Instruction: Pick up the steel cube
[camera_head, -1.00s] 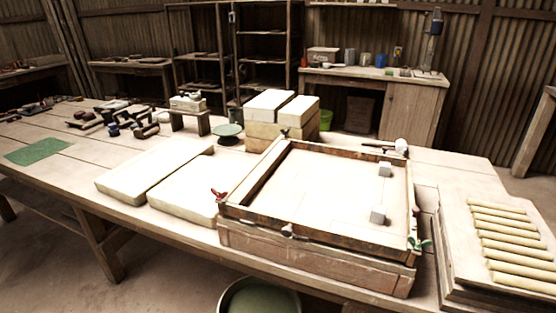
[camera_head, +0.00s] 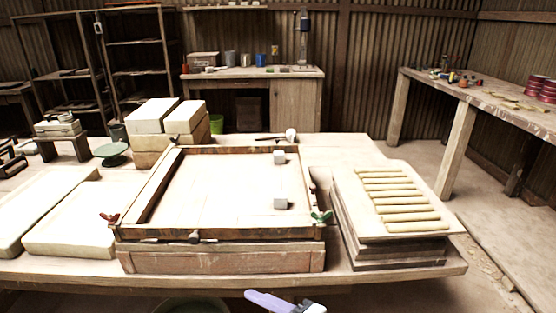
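Two small grey cubes sit inside the wood-framed press tray (camera_head: 150,196) on the table. The nearer cube (camera_head: 280,203) is toward the tray's front right, and the farther cube (camera_head: 279,157) is near its back right. Both look plain grey, and I cannot tell by surface alone which is steel. A lilac and white part of one of my arms shows at the bottom edge, in front of the table and well below the tray. No gripper fingertips can be made out.
A stacked board (camera_head: 350,205) with several pale rolls stands right of the tray. Pale slabs (camera_head: 75,222) lie to the left and blocks (camera_head: 152,116) stand behind. A green wing nut (camera_head: 321,216) and a red one (camera_head: 109,218) flank the tray's front.

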